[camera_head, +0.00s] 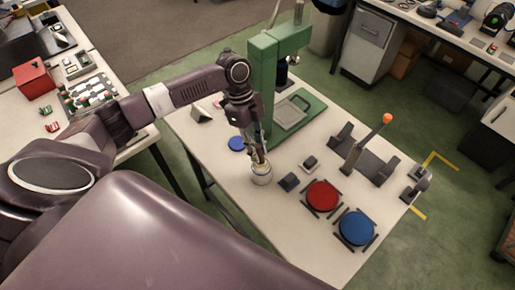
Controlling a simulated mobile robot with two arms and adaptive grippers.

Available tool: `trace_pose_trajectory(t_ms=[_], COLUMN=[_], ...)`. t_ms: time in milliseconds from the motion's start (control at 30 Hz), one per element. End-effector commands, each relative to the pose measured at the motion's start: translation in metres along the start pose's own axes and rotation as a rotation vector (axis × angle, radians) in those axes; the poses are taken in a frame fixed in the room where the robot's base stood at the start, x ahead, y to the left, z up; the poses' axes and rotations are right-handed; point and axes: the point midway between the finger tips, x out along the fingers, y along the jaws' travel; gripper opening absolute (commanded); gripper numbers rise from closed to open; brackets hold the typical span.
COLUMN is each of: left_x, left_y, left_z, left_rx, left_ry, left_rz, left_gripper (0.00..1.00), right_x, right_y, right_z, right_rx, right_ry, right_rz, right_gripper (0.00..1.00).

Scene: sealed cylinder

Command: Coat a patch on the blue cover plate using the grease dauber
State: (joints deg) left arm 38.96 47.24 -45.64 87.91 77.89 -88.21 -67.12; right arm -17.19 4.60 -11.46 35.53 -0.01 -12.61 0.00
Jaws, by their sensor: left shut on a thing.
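The blue cover plate (356,228) is a round blue disc. It lies in a dark frame at the table's front right. My left gripper (258,153) points down above a small pale pot (261,176) left of the plates. It is shut on a thin tool, which looks like the grease dauber. The tool's lower end is at the pot's mouth; its tip is hidden. The gripper is well apart from the blue cover plate. My right gripper is out of view.
A red disc (322,195) in a similar frame lies between pot and blue plate. A green press (283,65) stands behind the gripper. A dark fixture with an orange-knobbed lever (387,119) stands at right. A small blue disc (236,143) lies left of the gripper.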

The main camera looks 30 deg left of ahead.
Motion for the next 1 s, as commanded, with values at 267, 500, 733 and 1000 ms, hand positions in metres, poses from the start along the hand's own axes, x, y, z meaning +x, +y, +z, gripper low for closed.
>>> trace_pose_trajectory(t_ms=[267,500,733,1000], left_x=[-0.027,-0.046,-0.061,-0.060], left_y=[0.002,0.003,0.005,0.005], left_z=[-0.010,-0.016,-0.021,-0.021], left_rx=[0.001,0.001,0.001,0.001], left_ry=[0.001,0.001,0.002,0.002], left_rz=[-0.003,-0.003,-0.003,-0.003], left_gripper=[0.00,0.00,0.00,0.00], right_x=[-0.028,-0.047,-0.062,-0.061], right_y=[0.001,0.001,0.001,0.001], right_z=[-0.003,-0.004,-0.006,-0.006], right_rx=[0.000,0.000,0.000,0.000], right_ry=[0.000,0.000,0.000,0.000], right_rz=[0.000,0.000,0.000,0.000], right_gripper=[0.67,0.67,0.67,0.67])
